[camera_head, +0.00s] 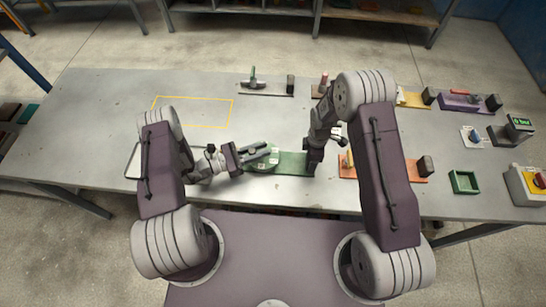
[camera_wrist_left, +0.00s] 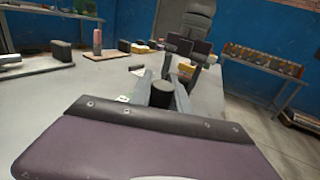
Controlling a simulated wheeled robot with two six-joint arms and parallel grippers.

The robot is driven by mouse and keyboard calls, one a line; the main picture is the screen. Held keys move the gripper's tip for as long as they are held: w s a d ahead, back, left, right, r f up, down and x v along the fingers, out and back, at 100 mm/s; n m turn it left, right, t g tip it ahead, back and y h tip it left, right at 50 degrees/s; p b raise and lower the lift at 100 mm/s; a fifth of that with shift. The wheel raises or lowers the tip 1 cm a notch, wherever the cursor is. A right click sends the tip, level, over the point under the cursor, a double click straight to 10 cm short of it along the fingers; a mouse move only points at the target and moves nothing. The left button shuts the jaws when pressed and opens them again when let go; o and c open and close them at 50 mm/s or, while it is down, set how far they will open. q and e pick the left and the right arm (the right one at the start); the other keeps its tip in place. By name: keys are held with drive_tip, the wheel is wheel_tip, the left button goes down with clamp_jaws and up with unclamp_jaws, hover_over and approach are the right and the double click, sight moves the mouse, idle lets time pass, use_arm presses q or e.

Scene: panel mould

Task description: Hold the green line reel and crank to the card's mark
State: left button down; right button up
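The green line reel (camera_head: 263,165) sits on the left part of a green base board (camera_head: 292,163) near the table's front edge. My left gripper (camera_head: 272,152) reaches over the reel from the left with its two fingers apart. In the left wrist view a dark round piece (camera_wrist_left: 161,94) shows between its fingers; I cannot tell whether they touch it. My right gripper (camera_head: 314,155) points down at the right end of the green board and hides what is there. It also shows in the left wrist view (camera_wrist_left: 187,48), but its grip is unclear. I cannot identify the card.
Similar boards stand around: a grey one (camera_head: 265,92) behind, an orange one (camera_head: 388,171) right of my right gripper, and a purple one (camera_head: 462,102) farther right. A green tray (camera_head: 464,181) and a display box (camera_head: 519,128) stand at right. The yellow outlined area (camera_head: 205,125) is clear.

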use_arm(q)
drive_tip(key=shift+w+a+m+g+h, duration=0.15)
drive_tip(key=shift+m+g+h, duration=0.25)
drive_tip(key=shift+m+g, duration=0.6)
drive_tip(key=shift+a+m+g+h, duration=0.1)
drive_tip(key=shift+m+g+h, duration=0.4)
drive_tip(key=shift+g, duration=0.8)
drive_tip(key=shift+m+g, duration=0.5)
drive_tip(key=shift+g, duration=0.2)
drive_tip(key=m+g, duration=0.1)
drive_tip(key=g, duration=0.1)
drive_tip(key=m+g, duration=0.2)
drive_tip(key=shift+w+a+g, duration=0.1)
drive_tip(key=shift+a+g, duration=0.1)
drive_tip(key=shift+g, duration=0.1)
drive_tip(key=c, duration=1.2)
unclamp_jaws()
drive_tip(key=shift+c, duration=0.2)
use_arm(e)
drive_tip(key=o, duration=2)
